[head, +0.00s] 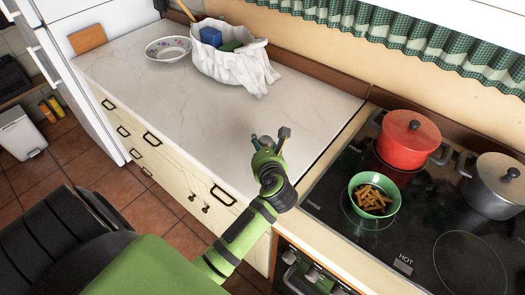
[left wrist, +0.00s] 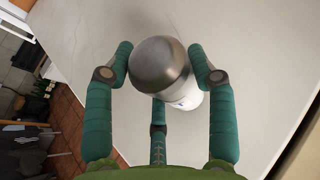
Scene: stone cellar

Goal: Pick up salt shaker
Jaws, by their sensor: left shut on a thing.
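The salt shaker (left wrist: 163,65) shows in the left wrist view, with a rounded metal cap and a white body below it. My left gripper (left wrist: 165,75) is shut on it, with a green finger against each side and a third finger below. In the head view my left gripper (head: 268,143) is over the right part of the marble counter (head: 180,100). The shaker is mostly hidden there by the gripper. I cannot tell whether its base touches the counter. My right gripper is not in view.
A flowered bowl (head: 168,49) and a cloth-lined basket (head: 228,66) stand at the back of the counter. On the stove to the right are a red pot (head: 411,140), a grey pot (head: 493,188) and a green bowl (head: 361,206) of brown sticks. The counter's middle is clear.

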